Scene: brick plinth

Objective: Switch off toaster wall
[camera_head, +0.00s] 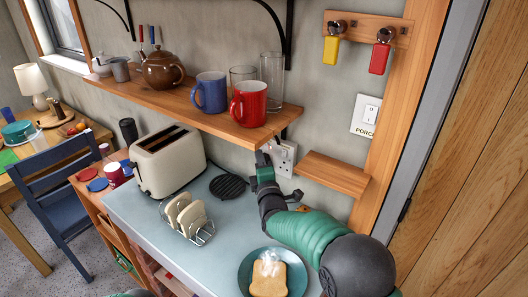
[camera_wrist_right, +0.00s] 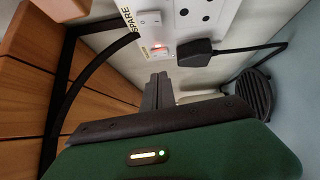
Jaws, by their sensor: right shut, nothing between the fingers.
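The cream toaster (camera_head: 165,165) stands on the grey counter against the wall. A white double wall socket (camera_head: 284,160) is on the wall to its right, partly behind my right gripper (camera_head: 263,158). In the right wrist view the socket plate (camera_wrist_right: 222,28) holds a black plug (camera_wrist_right: 194,53) with a cable. A switch with a red glow (camera_wrist_right: 158,46) sits beside the plug, and another switch (camera_wrist_right: 149,18) is by a "SPARE" label. My right gripper is shut and empty, its fingertips (camera_wrist_right: 158,80) close to the red-lit switch; contact cannot be told. My left gripper is not in view.
A wooden shelf (camera_head: 190,98) with mugs, glasses and a teapot hangs above the counter. A small wooden ledge (camera_head: 333,174) is right of the socket. A toast rack (camera_head: 187,218), a round black trivet (camera_head: 229,187) and a plate with toast (camera_head: 246,283) lie on the counter.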

